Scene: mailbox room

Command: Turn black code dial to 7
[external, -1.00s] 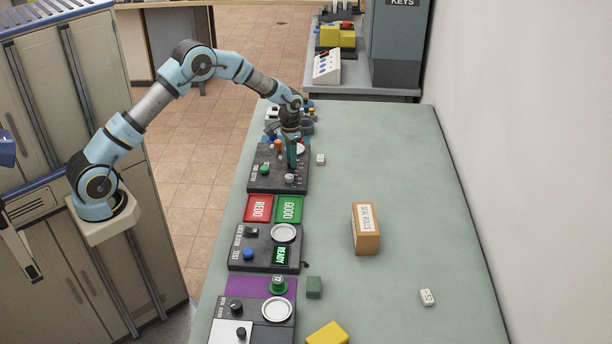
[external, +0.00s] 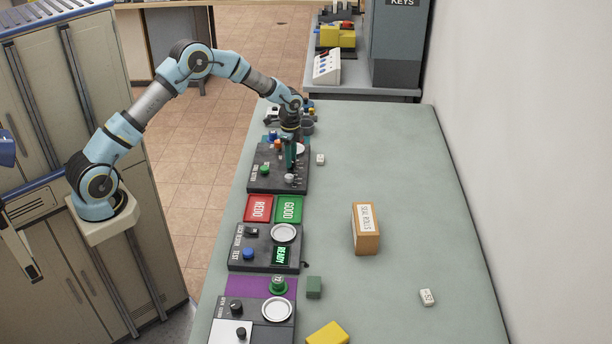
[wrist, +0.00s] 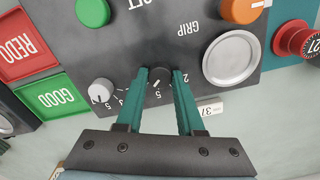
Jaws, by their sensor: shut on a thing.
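The black code dial (wrist: 160,77) is on a dark panel in the wrist view. The two teal fingers of my gripper (wrist: 160,72) are shut on it from either side. Printed numbers ring the dial; a 5 shows below it and a 2 to its right. Other numbers are hidden by the fingers, and I cannot tell which number the dial points at. In the external view my gripper (external: 290,165) points down at the far dark panel (external: 262,182), and the black dial is hidden there.
A light grey knob (wrist: 101,91) stands close left of the fingers. The panel also carries a green button (wrist: 93,11), an orange button (wrist: 241,9) and a round silver plate (wrist: 231,58). A small white number block (wrist: 209,109) lies right of the fingers. The bench (external: 400,190) is mostly clear at right.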

